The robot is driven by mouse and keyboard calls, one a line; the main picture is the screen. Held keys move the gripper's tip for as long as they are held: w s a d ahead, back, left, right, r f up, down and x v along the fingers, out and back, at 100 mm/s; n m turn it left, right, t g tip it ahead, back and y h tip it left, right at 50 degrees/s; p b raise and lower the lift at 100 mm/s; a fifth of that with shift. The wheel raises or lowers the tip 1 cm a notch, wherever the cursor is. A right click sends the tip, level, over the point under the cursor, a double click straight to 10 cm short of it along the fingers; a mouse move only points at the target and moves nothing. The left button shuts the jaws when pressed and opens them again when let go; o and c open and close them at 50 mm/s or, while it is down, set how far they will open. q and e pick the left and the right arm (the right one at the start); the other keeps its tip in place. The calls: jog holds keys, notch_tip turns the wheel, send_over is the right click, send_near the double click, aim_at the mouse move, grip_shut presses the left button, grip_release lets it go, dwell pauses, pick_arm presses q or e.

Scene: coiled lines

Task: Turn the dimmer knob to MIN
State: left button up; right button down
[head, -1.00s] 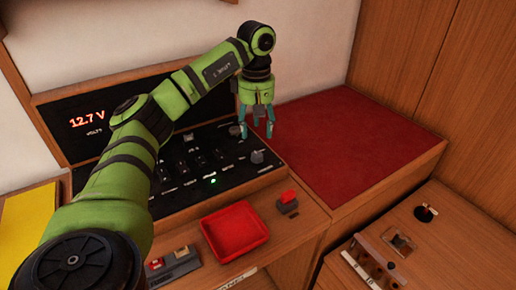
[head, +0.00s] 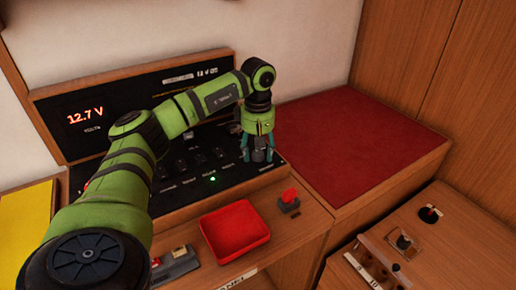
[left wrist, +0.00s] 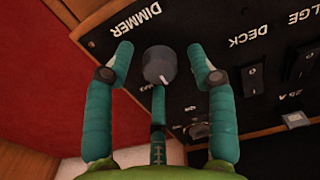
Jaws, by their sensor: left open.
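The dimmer knob (left wrist: 159,66) is a grey round knob with a white pointer line, on a black panel under the label DIMMER, in the left wrist view. In the head view the knob (head: 259,155) shows between my fingers at the panel's right end. My left gripper (head: 258,158) is open and points down over it. In the left wrist view its teal fingers (left wrist: 166,68) stand on both sides of the knob, with a third finger below it. I see gaps between the side fingers and the knob. My right gripper is not in view.
The black switch panel (head: 190,190) has several switches and a green light. A red tray (head: 236,232) and a red switch on a grey base (head: 289,200) lie in front. A red mat-like surface (head: 350,145) is clear at the right. A display reads 12.7 V (head: 86,115).

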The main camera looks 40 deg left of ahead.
pick_arm(q)
grip_shut()
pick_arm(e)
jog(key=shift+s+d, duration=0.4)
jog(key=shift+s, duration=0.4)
